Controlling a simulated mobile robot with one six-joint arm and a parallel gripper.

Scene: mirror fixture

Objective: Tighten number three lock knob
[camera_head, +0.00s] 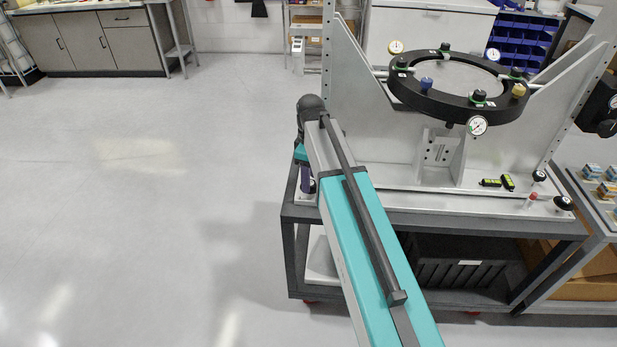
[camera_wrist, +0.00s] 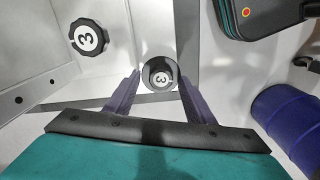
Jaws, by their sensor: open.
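In the wrist view, a small round black knob (camera_wrist: 160,75) with a white number 3 on its face sits between my fingertips. My gripper (camera_wrist: 159,78) is open, with one purple finger on each side of the knob and a narrow gap at both sides. A larger black knob-like disc (camera_wrist: 88,38), also marked 3, is up and left of my fingers. In the head view, a dark knob (camera_head: 312,186) shows beside my gripper's purple finger (camera_head: 305,178) at the left end of the fixture base. My arm hides part of that area.
The mirror fixture's black ring (camera_head: 400,88) with gauges and coloured knobs stands above the cart (camera_head: 480,222). Further black knobs (camera_head: 563,203) are at the base's right end. Small levels (camera_head: 497,183) lie nearby. A blue barrel (camera_wrist: 288,125) shows in the wrist view. Left floor is clear.

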